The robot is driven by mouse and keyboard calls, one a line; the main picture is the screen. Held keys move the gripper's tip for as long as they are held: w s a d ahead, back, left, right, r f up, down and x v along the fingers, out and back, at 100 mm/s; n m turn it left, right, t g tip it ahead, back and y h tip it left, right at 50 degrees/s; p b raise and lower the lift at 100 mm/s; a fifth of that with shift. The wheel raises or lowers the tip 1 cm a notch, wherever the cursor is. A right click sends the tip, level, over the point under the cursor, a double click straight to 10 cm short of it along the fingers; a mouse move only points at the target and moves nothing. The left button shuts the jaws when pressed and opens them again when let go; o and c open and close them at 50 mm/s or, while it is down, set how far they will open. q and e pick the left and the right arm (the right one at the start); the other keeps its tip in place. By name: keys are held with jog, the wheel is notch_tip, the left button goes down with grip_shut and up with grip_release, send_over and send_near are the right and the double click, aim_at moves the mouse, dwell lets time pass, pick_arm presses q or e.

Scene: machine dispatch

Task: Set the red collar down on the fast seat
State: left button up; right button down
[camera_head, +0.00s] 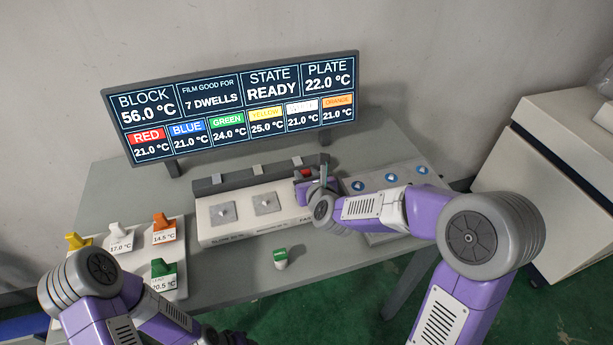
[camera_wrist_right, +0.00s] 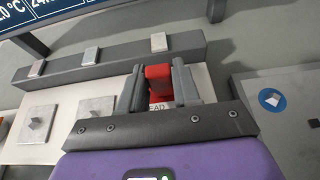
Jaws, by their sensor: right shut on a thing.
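The red collar (camera_wrist_right: 159,78) is between the two fingers of my right gripper (camera_wrist_right: 160,88), which is shut on it. A pale tag with partly hidden lettering shows below the red part. In the head view a bit of the red collar (camera_head: 306,172) shows by my right gripper (camera_head: 318,184), over the right end of the white block unit (camera_head: 250,229). The front label there begins "FA"; the fast seat itself is hidden behind my gripper and wrist. I cannot tell whether the collar touches it. My left arm is at the lower left; its gripper fingers cannot be made out.
Two bare metal seats (camera_head: 223,212) (camera_head: 266,203) are left of my gripper. A tray (camera_head: 178,282) with several coloured collars stands at left. A green-topped piece (camera_head: 280,258) stands in front. A grey panel with blue buttons (camera_head: 391,178) is at right, the display (camera_head: 240,105) behind.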

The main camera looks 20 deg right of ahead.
jog(key=shift+f, duration=0.1)
jog(key=c, duration=0.7)
grip_release()
jog(key=shift+c, duration=0.2)
jog(key=v, duration=0.7)
jog(key=shift+s, duration=0.35)
